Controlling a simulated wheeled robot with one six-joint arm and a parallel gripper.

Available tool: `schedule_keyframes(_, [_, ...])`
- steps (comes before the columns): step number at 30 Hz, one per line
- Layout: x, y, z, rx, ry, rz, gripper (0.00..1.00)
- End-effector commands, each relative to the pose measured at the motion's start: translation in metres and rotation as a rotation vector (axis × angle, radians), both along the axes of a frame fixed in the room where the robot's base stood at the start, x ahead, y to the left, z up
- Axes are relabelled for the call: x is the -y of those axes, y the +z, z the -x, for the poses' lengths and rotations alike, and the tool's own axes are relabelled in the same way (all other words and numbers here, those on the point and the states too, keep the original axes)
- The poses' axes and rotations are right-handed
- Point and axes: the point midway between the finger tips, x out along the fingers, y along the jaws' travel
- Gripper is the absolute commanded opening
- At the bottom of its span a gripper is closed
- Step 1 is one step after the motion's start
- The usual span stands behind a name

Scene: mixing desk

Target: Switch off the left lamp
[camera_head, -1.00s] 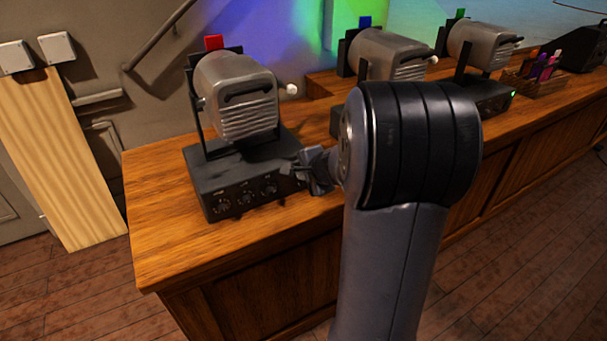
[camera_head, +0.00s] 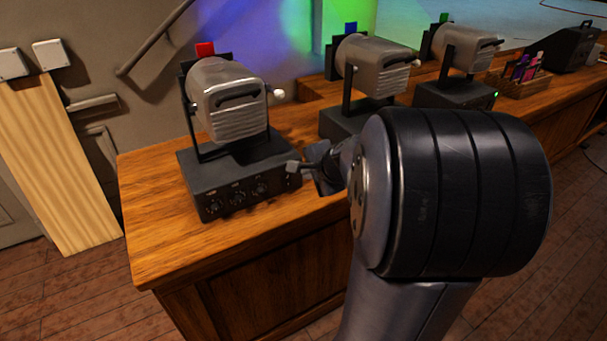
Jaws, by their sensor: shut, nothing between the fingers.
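The left lamp (camera_head: 228,98) is a grey ribbed housing with a red tab (camera_head: 205,49) on top and a white knob (camera_head: 279,93) at its right side. It stands on a black base box (camera_head: 215,170) whose front carries a row of round knobs (camera_head: 238,197). My gripper (camera_head: 292,167) is shut and empty, its tip at the right end of this box's front. I cannot tell whether it touches. It covers the right end of the front panel, so any switch or light there is hidden.
A blue-tabbed middle lamp (camera_head: 372,66) and a green-tabbed right lamp (camera_head: 468,47) stand farther along the wooden desk (camera_head: 165,235). The right lamp's base shows a green light (camera_head: 495,94). A pen box (camera_head: 523,84) stands beyond. My arm hides the middle lamp's base partly.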

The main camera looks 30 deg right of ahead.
Motion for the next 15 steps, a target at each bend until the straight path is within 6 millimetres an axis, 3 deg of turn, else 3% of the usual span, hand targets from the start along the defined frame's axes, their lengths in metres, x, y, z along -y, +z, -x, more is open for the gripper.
schedule_keyframes(6, [0.001,0.018,0.013,0.001,0.0,0.001,0.0])
schedule_keyframes(15, [0.001,0.019,0.015,0.0,0.0,0.0,0.0])
